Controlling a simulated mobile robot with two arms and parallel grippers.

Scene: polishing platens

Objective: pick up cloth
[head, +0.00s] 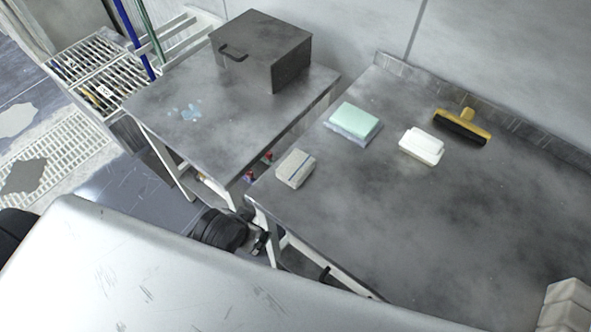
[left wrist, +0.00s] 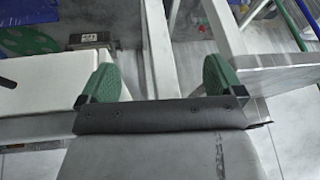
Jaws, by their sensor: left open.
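A folded off-white cloth with a dark stripe (head: 295,169) lies near the left front corner of the right-hand steel table. My left gripper (head: 262,243) is low beside that table's front edge, below and left of the cloth and apart from it, partly hidden behind my large pale body part. In the left wrist view its two green fingers (left wrist: 160,80) are wide apart with nothing held between them. I cannot make out the cloth in that view. My right gripper does not show.
The steel table (head: 430,220) also holds a pale green pad stack (head: 354,121), a white block (head: 421,146) and a yellow-black squeegee (head: 463,126). White blocks (head: 568,306) sit at lower right. A second table (head: 225,125) carries a dark metal box (head: 262,48).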

